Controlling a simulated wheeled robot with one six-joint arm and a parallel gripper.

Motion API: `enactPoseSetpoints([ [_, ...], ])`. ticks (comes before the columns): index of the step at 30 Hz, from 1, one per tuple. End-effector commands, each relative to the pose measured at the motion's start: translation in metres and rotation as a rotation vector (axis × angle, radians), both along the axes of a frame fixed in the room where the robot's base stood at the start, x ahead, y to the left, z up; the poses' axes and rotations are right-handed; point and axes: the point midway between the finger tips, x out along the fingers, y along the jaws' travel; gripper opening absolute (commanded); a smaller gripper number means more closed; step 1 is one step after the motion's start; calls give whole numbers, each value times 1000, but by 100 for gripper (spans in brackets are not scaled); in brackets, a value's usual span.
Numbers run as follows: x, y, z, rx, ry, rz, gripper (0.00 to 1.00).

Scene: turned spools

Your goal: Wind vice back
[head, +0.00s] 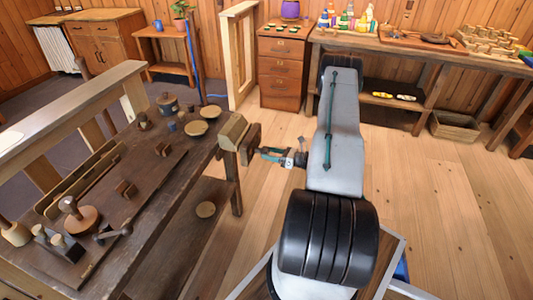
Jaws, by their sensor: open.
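The wooden vice (233,130) is on the right end of the dark workbench (150,215). It has a pale block against the bench and a darker outer jaw (250,144) facing my arm. A gap shows between the two parts. My gripper (268,154) is open at the end of my grey arm, just right of the outer jaw and close to it. Its fingers point left toward the vice. Whether they touch the vice or surround a handle is too small to tell. The vice's screw and handle are not clearly visible.
The workbench holds a tool tray (85,180), a round wooden piece with a knob (80,217), a dark lidded pot (167,103) and shallow dishes (210,111). A drawer cabinet (282,72) and a long side bench stand behind.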

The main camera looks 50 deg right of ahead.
Motion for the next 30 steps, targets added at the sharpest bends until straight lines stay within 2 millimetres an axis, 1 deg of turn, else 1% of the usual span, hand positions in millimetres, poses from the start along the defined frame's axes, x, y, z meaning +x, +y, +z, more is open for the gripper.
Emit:
enactPoseSetpoints([
  [1, 7, 3, 0, -1, -1, 1, 64],
  [3, 13, 6, 0, -1, 0, 2, 64],
  [6, 18, 8, 0, -1, -1, 1, 64],
  [14, 20, 8, 0, -1, 0, 0, 64],
  [15, 20, 8, 0, -1, 0, 0, 58],
  [17, 20, 8, 0, -1, 0, 0, 42],
  [18, 20, 8, 0, -1, 0, 0, 31],
  [19, 20, 8, 0, -1, 0, 0, 22],
  [20, 20, 8, 0, -1, 0, 0, 19],
  [26, 20, 8, 0, -37, -14, 0, 19],
  [30, 20, 7, 0, -173, -71, 0, 19],
])
